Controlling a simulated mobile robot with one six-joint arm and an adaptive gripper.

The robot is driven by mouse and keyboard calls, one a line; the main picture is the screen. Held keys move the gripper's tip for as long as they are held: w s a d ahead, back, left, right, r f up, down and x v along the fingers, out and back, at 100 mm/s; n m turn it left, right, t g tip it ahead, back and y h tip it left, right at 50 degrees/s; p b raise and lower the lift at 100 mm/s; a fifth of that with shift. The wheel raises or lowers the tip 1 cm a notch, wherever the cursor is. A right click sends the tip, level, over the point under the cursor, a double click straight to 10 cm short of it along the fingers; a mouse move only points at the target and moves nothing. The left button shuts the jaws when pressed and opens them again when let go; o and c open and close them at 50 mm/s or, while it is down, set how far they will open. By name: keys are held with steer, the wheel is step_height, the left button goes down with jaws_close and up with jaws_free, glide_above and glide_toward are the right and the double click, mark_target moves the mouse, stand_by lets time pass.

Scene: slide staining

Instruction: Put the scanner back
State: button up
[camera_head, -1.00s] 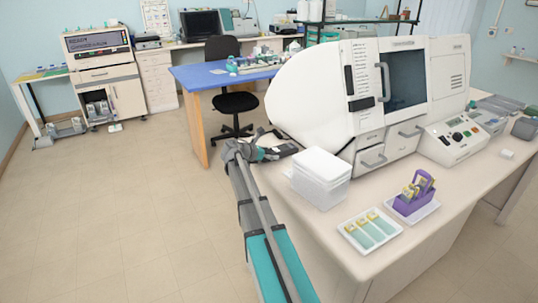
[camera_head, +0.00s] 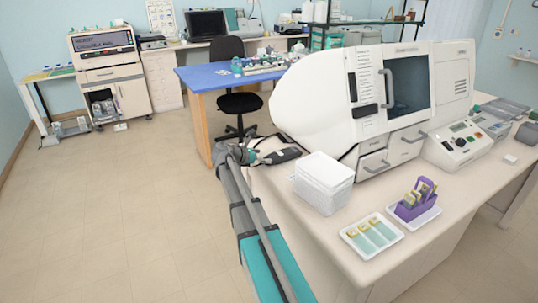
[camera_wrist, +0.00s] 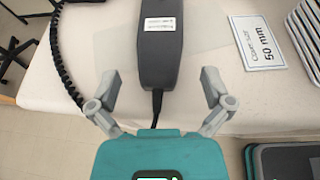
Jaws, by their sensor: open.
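The scanner is a dark grey handheld body (camera_wrist: 160,48) with a white label, seen in the wrist view lying on the pale bench top. A thin black cable runs from its near end down towards my gripper. In the head view it is a small dark shape (camera_head: 285,155) at the bench's left edge, beside the white machine. My gripper (camera_wrist: 162,80) is open, its two fingers apart on either side of the scanner's near end, with nothing held. In the head view my gripper (camera_head: 262,157) is at that same bench edge. Contact between fingers and scanner cannot be seen.
A coiled black cord (camera_wrist: 58,58) lies left of the scanner. A "50 mm" card (camera_wrist: 259,43) lies to its right. A stack of white lids or trays (camera_head: 322,182) stands near my arm, with a slide tray (camera_head: 371,250) nearer. The floor to the left is clear.

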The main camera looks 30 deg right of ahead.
steer(key=p+v, duration=0.1)
steer(key=v, duration=0.5)
steer(key=shift+p, duration=0.4)
steer(key=s+a+f+m+y, duration=0.3)
steer(key=s+a+m, duration=0.3)
steer(key=s+a, duration=0.2)
steer(key=s+a+f+m+y, duration=0.4)
steer(key=s+a+m+y, duration=0.2)
steer(key=s+a, duration=0.2)
steer(key=s+a+f+m+y, duration=0.4)
steer(key=s+a+m, duration=0.2)
steer(key=s+a, duration=0.2)
steer(key=a, duration=0.2)
steer(key=shift+a+f+g+y, duration=0.25)
steer(key=shift+a+g+y, duration=0.05)
steer(key=shift+a+g, duration=0.1)
